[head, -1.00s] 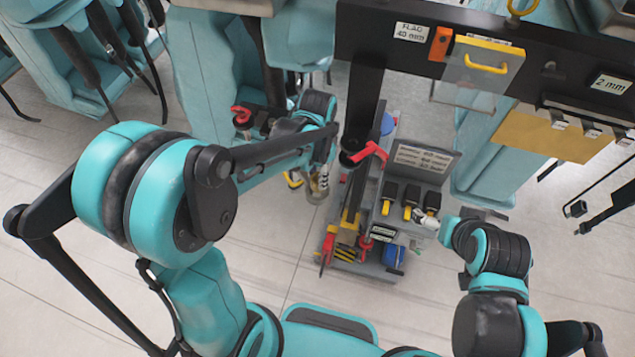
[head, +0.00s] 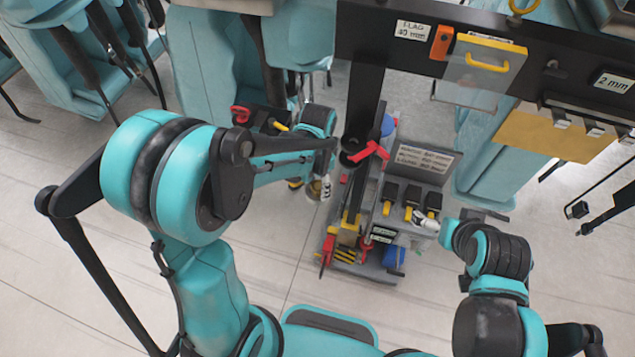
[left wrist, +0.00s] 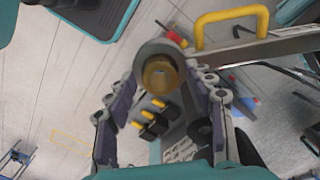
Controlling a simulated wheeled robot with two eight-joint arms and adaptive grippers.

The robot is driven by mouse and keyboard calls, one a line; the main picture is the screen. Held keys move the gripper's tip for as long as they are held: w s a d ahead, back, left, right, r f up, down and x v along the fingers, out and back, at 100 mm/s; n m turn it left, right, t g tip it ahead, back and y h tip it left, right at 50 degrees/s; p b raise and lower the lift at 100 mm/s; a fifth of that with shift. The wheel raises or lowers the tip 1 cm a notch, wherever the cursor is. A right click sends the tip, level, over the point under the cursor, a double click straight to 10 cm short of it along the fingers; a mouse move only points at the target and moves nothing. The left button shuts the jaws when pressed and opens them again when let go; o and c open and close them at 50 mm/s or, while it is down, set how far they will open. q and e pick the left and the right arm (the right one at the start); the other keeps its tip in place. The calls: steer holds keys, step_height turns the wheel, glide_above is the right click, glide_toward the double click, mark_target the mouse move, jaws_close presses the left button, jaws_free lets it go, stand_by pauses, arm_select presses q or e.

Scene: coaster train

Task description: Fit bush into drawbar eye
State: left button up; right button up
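In the left wrist view the brass-coloured bush (left wrist: 162,76) sits between the fingertips of my left gripper (left wrist: 166,82), with a grey ring around its upper part. In the head view the bush (head: 313,188) is a small spot at the tip of my left gripper (head: 322,186).
The trolley (head: 384,262) stands below the beam, with several yellow-handled tools (head: 410,207) and a sign (head: 424,160). A red lever (head: 370,151) sticks out beside the beam end. A yellow-handled plate (head: 486,66) hangs at upper right. Floor is clear at lower left.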

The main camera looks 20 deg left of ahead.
arm_select(q)
steer(key=shift+r, duration=0.1)
steer(key=shift+r+p, duration=0.25)
steer(key=shift+p, duration=0.05)
step_height(320, 180, up, 11)
steer(key=p, duration=0.2)
steer(key=s+a+r+n+t, duration=0.2)
steer(key=s+n+t, duration=0.1)
steer(key=s+n, duration=0.1)
steer(key=s+a+r+n+t, duration=0.1)
steer(key=s+a+n+t, duration=0.1)
steer(key=s+n+t, duration=0.2)
steer(key=shift+s+a+r, duration=0.35)
steer(key=shift+s, duration=0.8)
steer(key=shift+f, duration=0.1)
step_height(320, 180, down, 18)
steer(key=b, duration=1.8)
steer(key=shift+r, duration=0.2)
